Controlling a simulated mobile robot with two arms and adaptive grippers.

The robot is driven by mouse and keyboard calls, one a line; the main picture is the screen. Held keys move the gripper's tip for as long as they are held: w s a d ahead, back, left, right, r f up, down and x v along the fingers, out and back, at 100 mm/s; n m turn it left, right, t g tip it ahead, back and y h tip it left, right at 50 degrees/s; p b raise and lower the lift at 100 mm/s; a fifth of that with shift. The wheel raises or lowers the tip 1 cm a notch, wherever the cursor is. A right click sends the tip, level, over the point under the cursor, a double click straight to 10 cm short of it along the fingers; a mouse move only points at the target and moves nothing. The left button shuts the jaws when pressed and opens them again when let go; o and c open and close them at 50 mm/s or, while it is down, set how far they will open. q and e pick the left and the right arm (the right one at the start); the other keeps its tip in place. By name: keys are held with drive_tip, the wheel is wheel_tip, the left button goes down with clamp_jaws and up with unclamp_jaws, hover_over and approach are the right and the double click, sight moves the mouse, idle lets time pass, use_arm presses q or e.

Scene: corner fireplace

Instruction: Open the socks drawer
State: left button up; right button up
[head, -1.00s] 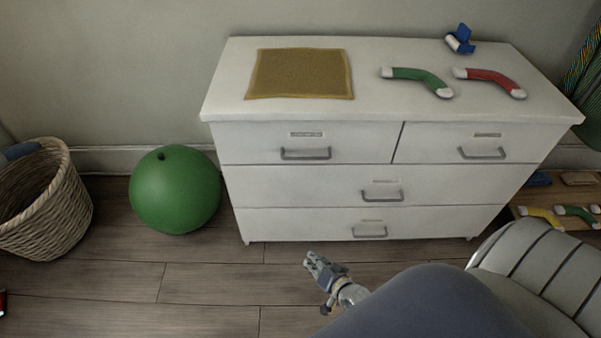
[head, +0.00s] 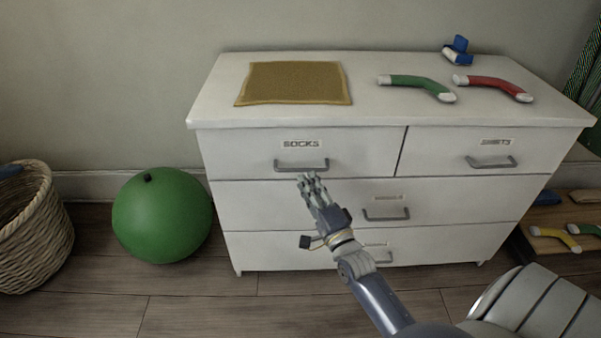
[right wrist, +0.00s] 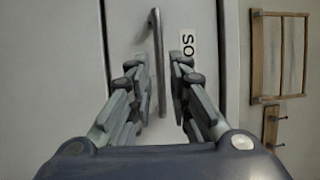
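The drawer labelled SOCKS (head: 240,152) is the top left one of a white dresser and looks closed. Its grey bar handle (head: 301,164) is just above my right gripper's fingertips in the head view. My right gripper (head: 311,179) is open, its fingers pointing at the handle. In the right wrist view the handle (right wrist: 157,60) lies between the two open fingers (right wrist: 155,85), with no finger clearly touching it. Part of the label (right wrist: 188,45) shows beside it. My left gripper is not in view.
A tan mat (head: 293,83), a green sock (head: 417,86) and a red sock (head: 493,86) lie on the dresser top (head: 395,112). A green ball (head: 162,216) and a wicker basket (head: 35,238) stand on the floor at left. The other drawers look closed.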

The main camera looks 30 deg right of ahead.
sight(300, 170)
drive_tip(key=x, duration=0.5)
drive_tip(key=shift+w+b, duration=0.4)
drive_tip(key=shift+c, duration=0.5)
clamp_jaws()
